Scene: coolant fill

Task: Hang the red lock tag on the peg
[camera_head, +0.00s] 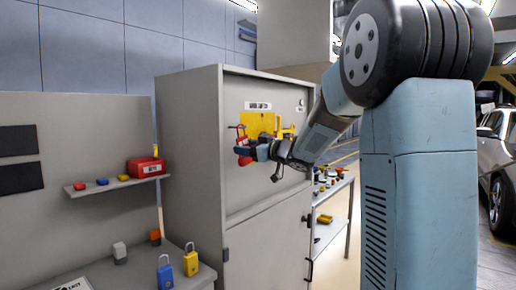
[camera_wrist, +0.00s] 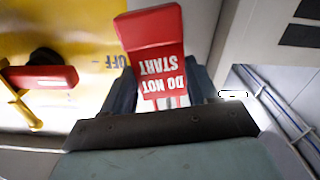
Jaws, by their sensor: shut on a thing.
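The red lock tag (camera_wrist: 160,55), with white "DO NOT START" lettering, stands between the two fingers of my gripper (camera_wrist: 160,95) in the wrist view. The lettering is upside down there. In the head view the red tag (camera_head: 242,140) shows at the tip of my gripper (camera_head: 256,152), which is shut on it in front of the yellow panel (camera_head: 257,123) on the grey cabinet. In the wrist view a red bar (camera_wrist: 42,77) and a yellow rod (camera_wrist: 22,108) stand out at the left, apart from the tag. I cannot clearly make out the peg.
Left of the cabinet (camera_head: 187,160), a shelf (camera_head: 118,185) holds a red box (camera_head: 146,167) and small coloured pieces. Blue (camera_head: 165,272) and yellow (camera_head: 191,260) padlocks stand on the bench below. A small table with parts is behind, right of the cabinet.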

